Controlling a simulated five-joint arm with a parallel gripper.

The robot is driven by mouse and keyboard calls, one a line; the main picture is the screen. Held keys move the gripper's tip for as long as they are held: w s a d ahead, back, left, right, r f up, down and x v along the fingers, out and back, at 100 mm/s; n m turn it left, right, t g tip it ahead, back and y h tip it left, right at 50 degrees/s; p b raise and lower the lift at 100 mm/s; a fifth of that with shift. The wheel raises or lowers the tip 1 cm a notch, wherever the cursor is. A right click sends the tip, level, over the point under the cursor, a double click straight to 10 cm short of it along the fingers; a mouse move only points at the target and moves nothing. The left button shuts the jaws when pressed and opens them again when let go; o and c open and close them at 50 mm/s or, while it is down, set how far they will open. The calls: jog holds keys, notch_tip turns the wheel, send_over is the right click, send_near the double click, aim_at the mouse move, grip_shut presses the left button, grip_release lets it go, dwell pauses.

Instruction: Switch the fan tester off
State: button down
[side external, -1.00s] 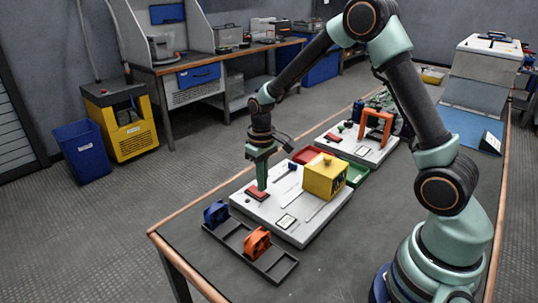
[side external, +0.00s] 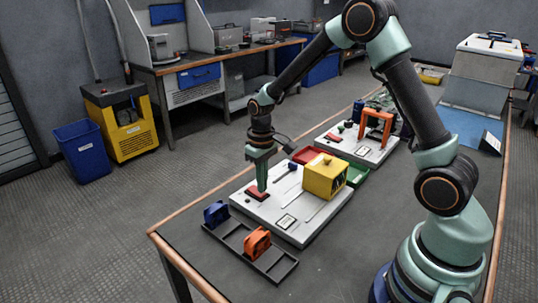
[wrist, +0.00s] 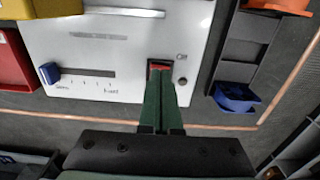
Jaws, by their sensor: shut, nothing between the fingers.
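The fan tester is a white panel (side external: 300,232), and it fills the upper middle of the wrist view (wrist: 125,55). Its red switch (side external: 256,195) is near the panel's left end in the side view. My gripper (side external: 262,189) is shut and empty, pointing down with its fingertips at the switch. In the wrist view the fingertips (wrist: 159,75) cover most of the switch, leaving a red strip (wrist: 160,66). I cannot tell which way it is tipped. A small dark round spot (wrist: 183,81) sits beside it under a short label.
The panel has a slider with a blue knob (wrist: 50,73) and a yellow box (side external: 325,176). A dark rack (side external: 240,240) beside it holds a blue fan (side external: 216,214) and an orange fan (side external: 257,243). Red (side external: 306,155) and green (side external: 356,174) trays lie behind.

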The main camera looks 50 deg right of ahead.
jog(key=shift+f, duration=0.7)
dwell(0.3)
jog(key=shift+r, duration=3.55)
notch_tip(320, 180, up, 10)
jog(key=t, duration=0.3)
send_over(263, 195)
jog(key=s+a, duration=0.2)
jog(key=s, duration=0.4)
jog(key=s+a+r+t, duration=0.1)
jog(key=s+r, duration=0.3)
jog(key=s, duration=0.4)
jog(key=shift+s+a+t, duration=0.15)
jog(key=shift+a+t, duration=0.05)
jog(key=shift+t, duration=0.6)
